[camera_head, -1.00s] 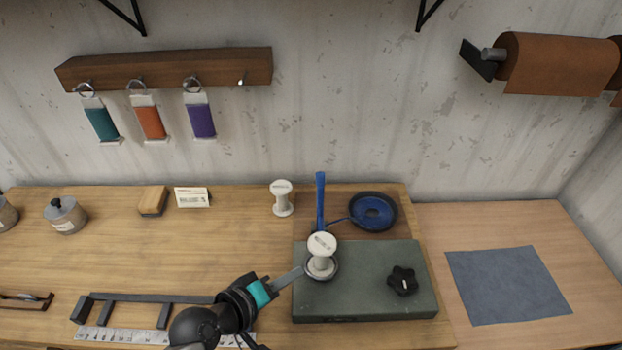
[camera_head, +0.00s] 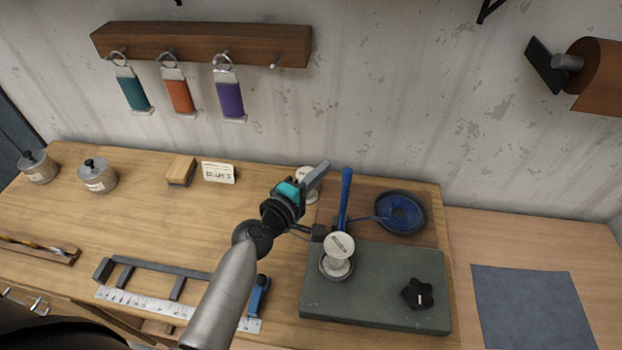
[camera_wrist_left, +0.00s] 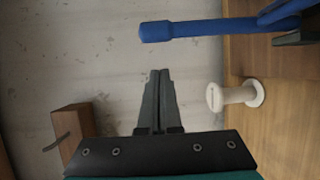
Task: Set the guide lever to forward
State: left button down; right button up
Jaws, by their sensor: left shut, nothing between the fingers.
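The blue guide lever (camera_head: 345,198) stands roughly upright at the back left corner of the green-grey base plate (camera_head: 380,310). In the left wrist view the lever (camera_wrist_left: 195,30) lies across the top of the picture, with its free end to the left. My left gripper (camera_head: 322,168) is shut and empty, just left of the lever's upper end and apart from it. In the left wrist view its closed fingertips (camera_wrist_left: 160,75) point toward the lever with a gap between. My right gripper is not in view.
A white spool (camera_wrist_left: 238,97) stands behind my left gripper. A second white spool (camera_head: 338,250) and a black knob (camera_head: 418,293) sit on the plate. A blue dish (camera_head: 401,212) lies right of the lever. A ruler (camera_head: 150,304) lies at the front left.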

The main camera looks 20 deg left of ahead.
pick_arm(q)
jog(key=shift+w+d+p, duration=0.15)
jog(key=shift+d+p, duration=0.2)
jog(key=shift+d, duration=0.5)
jog(key=shift+w+d+p, duration=0.15)
jog(key=shift+d+p, duration=0.15)
jog(key=shift+d, duration=0.5)
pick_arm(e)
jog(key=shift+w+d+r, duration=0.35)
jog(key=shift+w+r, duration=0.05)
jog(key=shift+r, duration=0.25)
pick_arm(q)
jog(key=s+b, duration=0.2)
jog(key=t+b, duration=0.1)
jog(key=b, duration=0.1)
jog(key=shift+s+d+r+m, duration=0.1)
jog(key=shift+s+d+m, duration=0.2)
jog(key=shift+s, duration=0.1)
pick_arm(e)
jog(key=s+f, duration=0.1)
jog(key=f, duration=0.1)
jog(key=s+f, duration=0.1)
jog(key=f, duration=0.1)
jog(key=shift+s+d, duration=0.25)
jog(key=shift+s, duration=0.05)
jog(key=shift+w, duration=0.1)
